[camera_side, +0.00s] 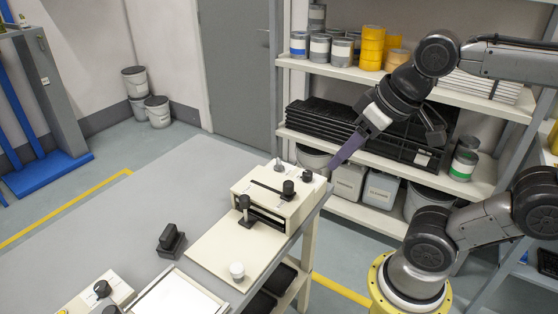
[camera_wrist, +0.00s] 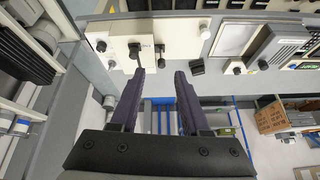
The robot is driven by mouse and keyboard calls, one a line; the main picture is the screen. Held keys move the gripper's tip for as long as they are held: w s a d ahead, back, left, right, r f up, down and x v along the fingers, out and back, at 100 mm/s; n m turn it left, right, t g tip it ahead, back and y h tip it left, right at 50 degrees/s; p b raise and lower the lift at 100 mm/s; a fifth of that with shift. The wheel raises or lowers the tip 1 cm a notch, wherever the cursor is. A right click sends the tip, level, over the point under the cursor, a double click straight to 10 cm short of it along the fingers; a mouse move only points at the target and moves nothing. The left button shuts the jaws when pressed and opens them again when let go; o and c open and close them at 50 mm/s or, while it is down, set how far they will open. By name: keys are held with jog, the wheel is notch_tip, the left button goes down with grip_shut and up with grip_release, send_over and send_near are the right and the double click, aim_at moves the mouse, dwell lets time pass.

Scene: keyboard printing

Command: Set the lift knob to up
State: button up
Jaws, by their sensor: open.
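A cream machine (camera_side: 262,203) stands at the far end of the grey table, with several dark knobs and levers on it. A black round knob (camera_side: 307,176) is at its right corner, and a black knob (camera_side: 288,187) stands on the slotted top. I see no readable label that tells which is the lift knob or its setting. My gripper (camera_side: 331,166) has long purple fingers, close above and right of the corner knob. In the wrist view my gripper (camera_wrist: 160,74) is open with nothing between its fingers; the machine (camera_wrist: 120,28) is beyond the left finger.
A black handled block (camera_side: 171,241) and a white round knob (camera_side: 237,270) are nearer on the table. A white-framed panel (camera_side: 176,298) lies at the front. Shelves (camera_side: 330,70) with cans and black trays stand behind my arm. The table's left part is clear.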

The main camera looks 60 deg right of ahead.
jog(key=w+d+r+m, duration=0.1)
jog(key=w+r, duration=0.3)
jog(key=w, duration=0.1)
jog(key=m+g, duration=0.6)
send_over(279, 160)
notch_tip(279, 160, down, 14)
notch_tip(279, 160, down, 13)
jog(key=shift+a+f, duration=0.1)
grip_shut()
